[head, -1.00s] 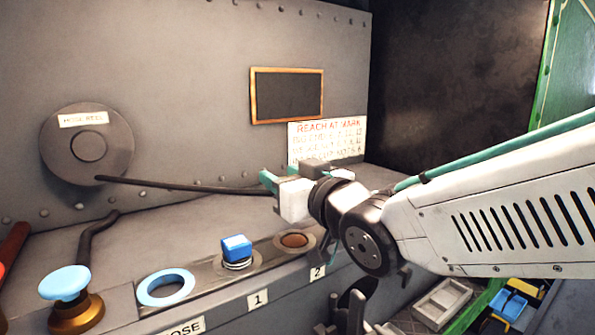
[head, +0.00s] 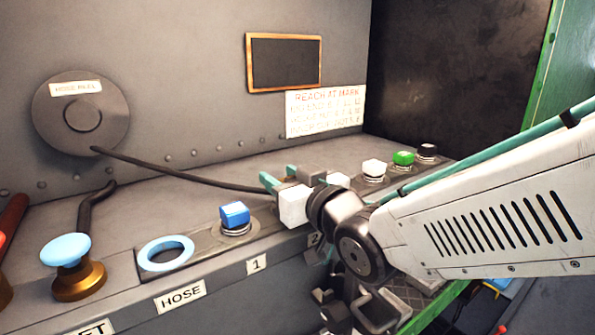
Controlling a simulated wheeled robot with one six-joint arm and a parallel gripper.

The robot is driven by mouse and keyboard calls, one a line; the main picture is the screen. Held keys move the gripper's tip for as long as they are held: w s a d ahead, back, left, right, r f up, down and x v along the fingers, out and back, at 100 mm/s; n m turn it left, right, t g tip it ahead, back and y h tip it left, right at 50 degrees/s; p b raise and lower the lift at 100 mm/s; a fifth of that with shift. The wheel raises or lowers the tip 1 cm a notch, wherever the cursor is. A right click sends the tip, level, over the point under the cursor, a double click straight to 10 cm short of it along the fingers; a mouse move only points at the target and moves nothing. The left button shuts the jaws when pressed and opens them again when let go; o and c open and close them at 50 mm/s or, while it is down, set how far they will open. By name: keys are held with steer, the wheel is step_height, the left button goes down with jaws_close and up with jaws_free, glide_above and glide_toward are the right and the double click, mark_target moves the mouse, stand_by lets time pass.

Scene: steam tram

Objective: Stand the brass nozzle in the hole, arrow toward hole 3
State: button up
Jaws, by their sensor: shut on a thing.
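My gripper (head: 284,186), with teal fingertips and white finger blocks, is over the bench row to the right of the blue plug (head: 235,215). It is shut on a small greyish-brown piece (head: 291,174) where the black hose (head: 190,178) ends, seemingly the brass nozzle. The piece is mostly hidden by the fingers, and no arrow shows. Hole 2 is hidden behind my gripper; part of its label (head: 314,240) shows below. The light-blue ringed hole (head: 165,240), above the HOSE label (head: 180,296), is empty. I cannot read which hole is 3.
White (head: 374,169), green (head: 403,157) and black (head: 427,151) plugs stand along the row beyond my gripper. A light-blue knob on a brass base (head: 78,283) stands at the left. The hose reel (head: 60,125) is on the back wall. A notice (head: 325,111) hangs above the bench.

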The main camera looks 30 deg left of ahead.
stand_by(0.3)
steer(key=o, duration=1.9)
steer(key=shift+r, duration=0.4)
steer(key=shift+r, duration=0.75)
steer(key=shift+r, duration=0.15)
steer(key=shift+r, duration=2.4)
